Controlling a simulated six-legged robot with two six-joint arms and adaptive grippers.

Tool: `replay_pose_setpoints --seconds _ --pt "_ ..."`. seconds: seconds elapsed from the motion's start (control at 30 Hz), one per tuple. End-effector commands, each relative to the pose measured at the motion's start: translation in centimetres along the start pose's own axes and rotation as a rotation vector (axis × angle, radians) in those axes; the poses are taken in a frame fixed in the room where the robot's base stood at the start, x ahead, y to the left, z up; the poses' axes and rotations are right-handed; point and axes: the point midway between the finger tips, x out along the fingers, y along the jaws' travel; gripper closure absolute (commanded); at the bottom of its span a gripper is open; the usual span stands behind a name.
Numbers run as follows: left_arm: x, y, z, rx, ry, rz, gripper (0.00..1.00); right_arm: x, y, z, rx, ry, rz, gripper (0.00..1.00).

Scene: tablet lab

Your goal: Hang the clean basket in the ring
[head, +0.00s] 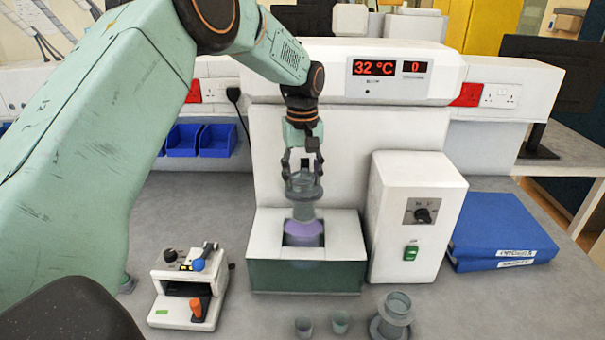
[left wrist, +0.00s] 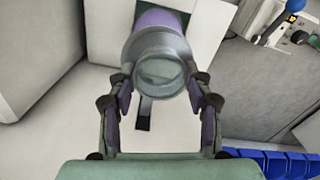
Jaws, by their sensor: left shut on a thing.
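My left gripper (head: 303,172) is shut on a grey, see-through basket (head: 304,191), holding it upright above the white bath at the middle. The basket's round open top (left wrist: 160,75) faces the left wrist camera, with a finger on each side. A purple vessel (head: 303,232) sits in the bath opening, directly below the basket; it also shows behind the basket in the left wrist view (left wrist: 158,20). I cannot tell whether basket and vessel touch. I cannot pick out the ring for certain; a short dark bar (left wrist: 144,113) shows beside the basket. My right gripper is out of view.
The bath (head: 270,247) adjoins a white control box (head: 415,215). A small white device (head: 188,290) stands at left. Two small cups (head: 303,327) and a grey vessel with a wide collar (head: 395,317) stand in front. Blue binders (head: 500,230) lie at right.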

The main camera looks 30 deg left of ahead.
Motion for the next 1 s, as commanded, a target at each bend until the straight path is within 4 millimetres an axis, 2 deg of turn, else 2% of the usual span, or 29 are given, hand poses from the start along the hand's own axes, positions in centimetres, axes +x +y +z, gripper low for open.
replay_pose_setpoints --seconds 1.0 --pt "0.53 0.03 -0.03 0.000 0.001 0.001 1.00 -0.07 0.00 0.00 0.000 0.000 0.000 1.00"
